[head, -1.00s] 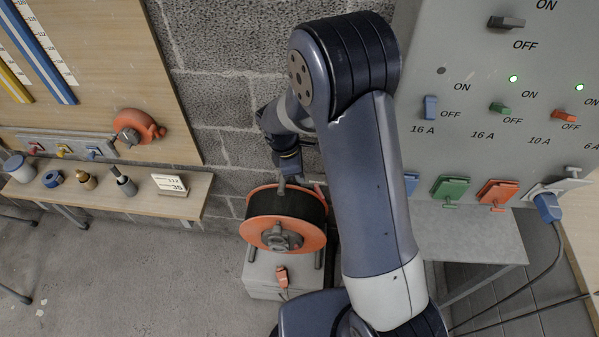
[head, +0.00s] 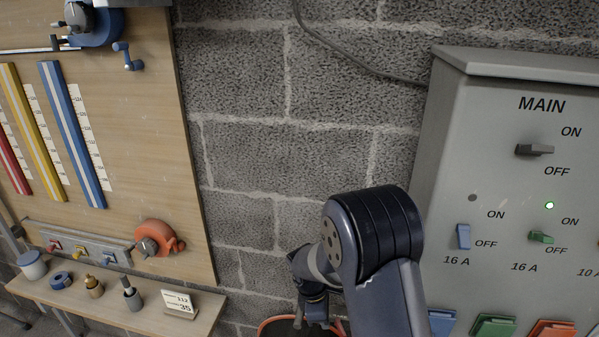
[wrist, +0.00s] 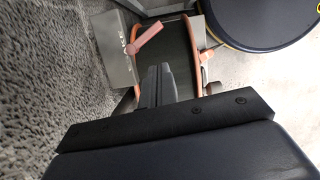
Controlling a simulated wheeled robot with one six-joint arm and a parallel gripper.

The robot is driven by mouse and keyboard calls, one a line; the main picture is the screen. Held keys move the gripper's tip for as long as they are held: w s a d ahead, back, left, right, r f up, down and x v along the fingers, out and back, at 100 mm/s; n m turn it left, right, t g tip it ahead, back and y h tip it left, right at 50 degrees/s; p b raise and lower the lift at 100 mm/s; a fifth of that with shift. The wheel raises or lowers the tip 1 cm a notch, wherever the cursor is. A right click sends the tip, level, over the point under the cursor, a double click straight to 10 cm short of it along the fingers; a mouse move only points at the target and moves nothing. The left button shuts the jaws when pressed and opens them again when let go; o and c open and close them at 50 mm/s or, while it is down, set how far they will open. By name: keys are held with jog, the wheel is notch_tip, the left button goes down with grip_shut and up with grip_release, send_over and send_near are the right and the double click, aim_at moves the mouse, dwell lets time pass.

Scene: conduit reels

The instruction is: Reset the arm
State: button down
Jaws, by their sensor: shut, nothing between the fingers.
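My arm hangs over the orange-rimmed reel at the bottom middle of the head view. Only the top of the reel (head: 275,325) shows there, cut off by the frame edge. My gripper (wrist: 158,82) shows in the wrist view with its two grey fingers together and nothing between them. It points toward the reel's dark drum (wrist: 176,50), which lies between orange rims. I cannot tell the exact gap between fingertips and reel. In the head view the fingertips are small and low in the picture.
A grey box with a pinkish-orange lever (wrist: 147,37) is beside the reel. The grey MAIN switch panel (head: 490,120) stands at right. A shelf (head: 135,308) with small fittings and a wooden board (head: 130,150) are at left. Bare block wall (head: 240,80) lies between.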

jog(key=m+b, duration=0.1)
jog(key=m, duration=0.1)
jog(key=w+m+g+b, duration=0.1)
jog(key=m, duration=0.1)
jog(key=a+f+m+b, duration=0.1)
jog(key=m, duration=0.1)
jog(key=shift+w+m+g+y, duration=0.3)
jog(key=shift+w, duration=0.05)
jog(key=s+v, duration=0.1)
jog(key=v, duration=0.6)
jog(key=shift+w, duration=0.4)
jog(key=shift+f, duration=0.1)
